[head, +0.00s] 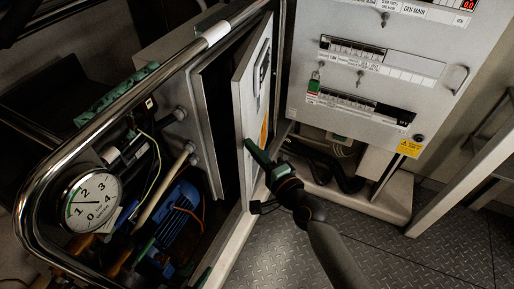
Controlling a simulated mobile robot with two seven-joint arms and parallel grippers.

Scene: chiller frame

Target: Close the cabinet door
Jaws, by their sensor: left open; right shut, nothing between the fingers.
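The cabinet door (247,95) is a pale grey panel, standing ajar beside the dark opening of the cabinet (207,115). A dark-framed recess and a yellow label show on its outer face. My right gripper (249,147) is shut and empty. Its green fingertips are at the door's outer face, low down by the yellow label; I cannot tell whether they touch.
A shiny metal rail (120,102) curves around the left side. Behind it are a round gauge (90,203), a blue motor (176,215) and pipes. A grey switch panel (375,75) stands at the right. The tread-plate floor (285,250) is open below.

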